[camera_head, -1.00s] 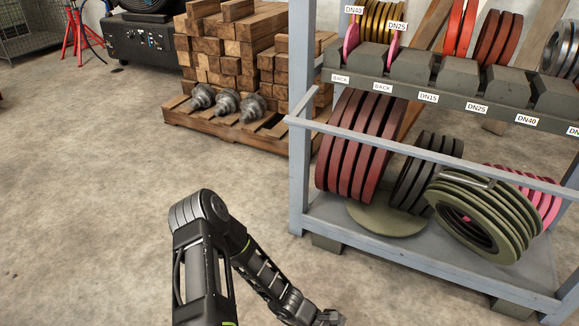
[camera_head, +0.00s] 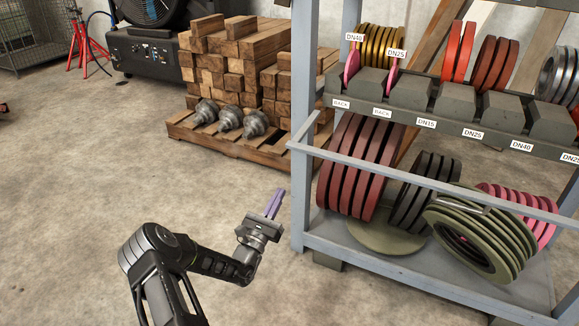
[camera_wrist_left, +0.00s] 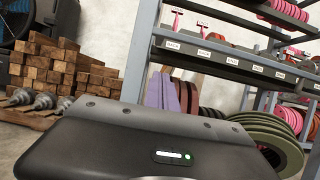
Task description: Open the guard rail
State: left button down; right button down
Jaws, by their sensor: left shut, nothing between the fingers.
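The guard rail (camera_head: 430,181) is a grey-blue bar across the front of the rack's lower bay. Its left end meets the left post, and a small silver handle (camera_head: 461,199) shows near its middle, in front of the green discs. My left gripper (camera_head: 275,203) stands just left of the rack's left post, apart from the rail, its purple fingers pointing up and shut with nothing between them. The fingers also show in the left wrist view (camera_wrist_left: 161,91), before the rack. My right gripper is in neither view.
Behind the rail, large dark red discs (camera_head: 352,165), black discs and green discs (camera_head: 480,235) fill the lower shelf. A pallet of wood blocks (camera_head: 230,65) stands behind, left of the rack.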

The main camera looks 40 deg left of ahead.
pick_arm(q)
jog(key=w+a+r+b, duration=0.2)
jog(key=w+r, duration=0.6)
dwell(0.4)
jog(key=shift+w, duration=0.1)
notch_tip(320, 180, up, 8)
jog(key=s+g+p, duration=0.1)
jog(key=g+p, duration=0.1)
jog(key=p, duration=1.2)
jog(key=shift+d+g+h, duration=0.15)
jog(key=shift+g+h, duration=0.15)
jog(key=shift+h, duration=0.1)
